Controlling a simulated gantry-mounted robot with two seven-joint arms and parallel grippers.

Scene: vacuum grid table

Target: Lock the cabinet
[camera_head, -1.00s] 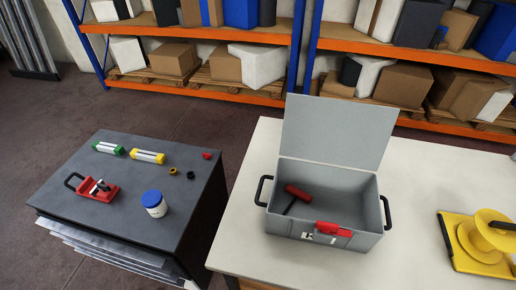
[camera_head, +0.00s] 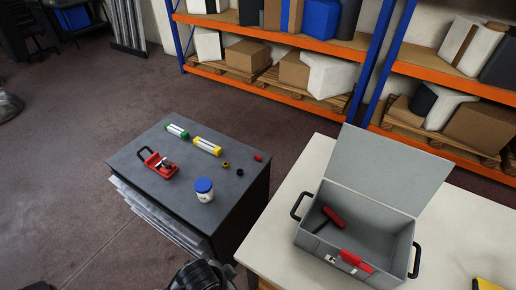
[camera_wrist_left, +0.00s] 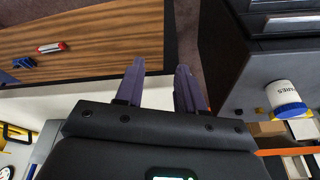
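The dark grey cabinet (camera_head: 215,217) stands left of the white table in the head view. Its layered drawer fronts (camera_head: 150,212) face the lower left; I cannot make out a lock or key. In the left wrist view, dark drawer fronts (camera_wrist_left: 292,24) show at the upper right. My left gripper (camera_wrist_left: 161,72) shows in the left wrist view with its two purple-grey fingers apart and nothing between them. It is apart from the cabinet. A dark part of my arm shows at the bottom of the head view. My right gripper is not in view.
On the cabinet top are a red clamp (camera_head: 159,165), a blue-lidded jar (camera_head: 204,191), green (camera_head: 176,131) and yellow (camera_head: 207,146) pieces, and small caps. An open grey toolbox (camera_head: 350,265) stands on the white table (camera_head: 287,205). Orange-blue shelves (camera_head: 300,92) stand behind. Floor left of the cabinet is clear.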

